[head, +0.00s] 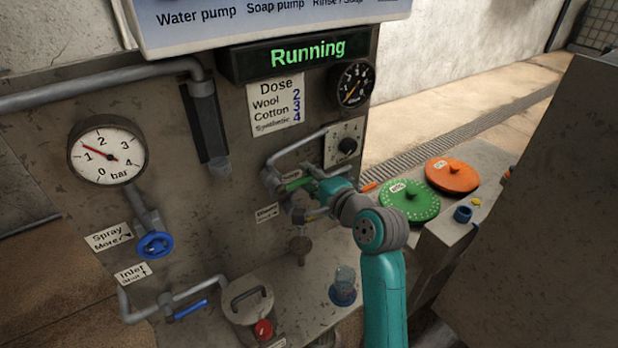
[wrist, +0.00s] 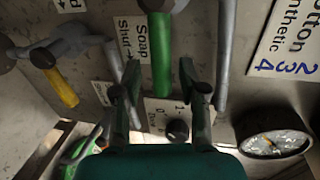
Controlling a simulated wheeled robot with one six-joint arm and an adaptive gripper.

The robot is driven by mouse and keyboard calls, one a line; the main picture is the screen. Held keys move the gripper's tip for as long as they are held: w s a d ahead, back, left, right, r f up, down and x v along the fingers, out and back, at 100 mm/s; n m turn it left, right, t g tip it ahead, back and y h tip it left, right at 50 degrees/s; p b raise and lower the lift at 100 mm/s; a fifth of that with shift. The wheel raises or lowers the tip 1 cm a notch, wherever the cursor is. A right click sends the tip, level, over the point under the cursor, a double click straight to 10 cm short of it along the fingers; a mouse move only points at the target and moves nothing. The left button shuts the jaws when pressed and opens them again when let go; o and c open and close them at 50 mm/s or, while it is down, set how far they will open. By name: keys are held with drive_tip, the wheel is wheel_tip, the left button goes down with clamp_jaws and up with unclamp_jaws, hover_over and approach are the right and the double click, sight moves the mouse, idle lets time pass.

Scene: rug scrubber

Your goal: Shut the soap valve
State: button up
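The soap valve's green lever handle (wrist: 161,58) runs down from the top middle of the wrist view. Beside it is the white "Soap Shut" label (wrist: 133,40) with an arrow. In the head view the green handle (head: 296,184) shows on the panel just left of my gripper (head: 309,190). In the wrist view my gripper (wrist: 162,88) is open, with one finger on each side of the handle's free end. I cannot tell whether either finger touches the handle.
A yellow-handled valve (wrist: 61,88) is left of my gripper in the wrist view. A grey pipe (wrist: 226,50) runs close on the right.

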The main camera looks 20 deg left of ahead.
drive_tip(key=v, duration=1.2)
drive_tip(key=shift+d, duration=0.1)
drive_tip(key=v, duration=0.9)
drive_tip(key=shift+w, duration=0.1)
idle(0.4)
